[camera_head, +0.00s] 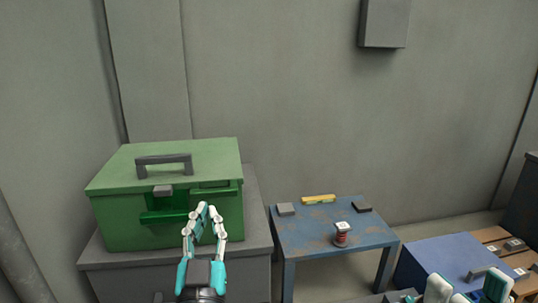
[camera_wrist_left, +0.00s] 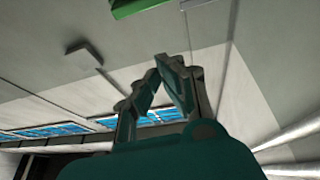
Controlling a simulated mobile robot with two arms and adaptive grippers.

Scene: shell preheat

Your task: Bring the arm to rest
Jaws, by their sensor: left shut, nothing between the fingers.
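My left gripper (camera_head: 207,210) is in front of the green box (camera_head: 115,215), low against its front in the head view. Its two fingertips meet, and nothing shows between them. In the left wrist view the gripper (camera_wrist_left: 162,62) also has its fingertips together and empty, pointing up the picture. From the head view alone I cannot tell whether the fingertips touch the box. White and teal parts of mine (camera_head: 438,288) show at the lower right edge, cut off by the frame. The state of my right gripper cannot be made out there.
The green box with a grey handle (camera_head: 164,159) stands on a grey cabinet (camera_head: 255,215). A grey box (camera_head: 384,22) hangs on the wall.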

